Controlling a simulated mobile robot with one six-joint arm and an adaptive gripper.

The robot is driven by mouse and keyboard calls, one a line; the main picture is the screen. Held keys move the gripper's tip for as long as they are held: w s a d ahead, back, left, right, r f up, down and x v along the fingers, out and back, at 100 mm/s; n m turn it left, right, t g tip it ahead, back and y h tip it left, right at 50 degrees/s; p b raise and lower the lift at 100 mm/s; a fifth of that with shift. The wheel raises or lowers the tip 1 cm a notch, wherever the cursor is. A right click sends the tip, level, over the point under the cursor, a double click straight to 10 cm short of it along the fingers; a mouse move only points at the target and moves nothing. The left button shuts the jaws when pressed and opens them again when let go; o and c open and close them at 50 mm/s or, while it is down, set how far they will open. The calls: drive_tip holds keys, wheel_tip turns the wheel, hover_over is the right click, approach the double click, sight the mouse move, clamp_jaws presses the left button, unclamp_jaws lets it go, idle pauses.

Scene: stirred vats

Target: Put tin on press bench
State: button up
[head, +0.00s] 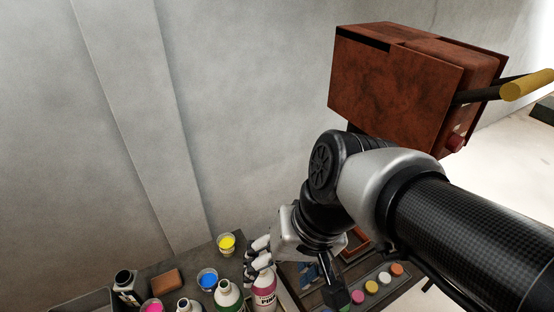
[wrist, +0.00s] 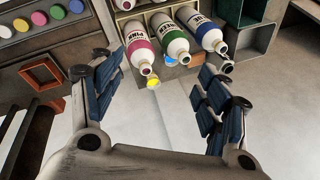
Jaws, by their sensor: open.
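No object is clearly labelled as the tin. A yellow-filled round cup (head: 227,243) stands on the dark bench in the head view, and it also shows in the wrist view (wrist: 155,83). A blue-filled cup (head: 207,279) and a pink-filled cup (head: 153,306) stand nearby. My gripper (wrist: 155,62) is open and empty, its blue-padded fingers spread on either side of the yellow cup's line of sight. Its height above the cup is unclear. A reddish-brown machine with a yellow-ended handle (head: 400,70), possibly the press, stands at the upper right; my arm hides what is beneath it.
Pink (wrist: 137,45), green (wrist: 171,34) and blue (wrist: 208,34) labelled bottles stand close together beside the cups. A rack of coloured pots (wrist: 40,18) and a reddish frame (wrist: 42,75) lie left in the wrist view. A brown block (head: 166,281) sits by the cups.

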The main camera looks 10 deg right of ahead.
drive_tip(key=s+d+n+t+h, duration=0.1)
drive_tip(key=s+d+t+h, duration=0.1)
drive_tip(key=d, duration=0.5)
drive_tip(key=shift+s+d+r+t+h, duration=0.4)
drive_tip(key=shift+s+r+h, duration=0.1)
drive_tip(key=shift+s, duration=0.15)
drive_tip(key=shift+a, duration=0.1)
idle(0.4)
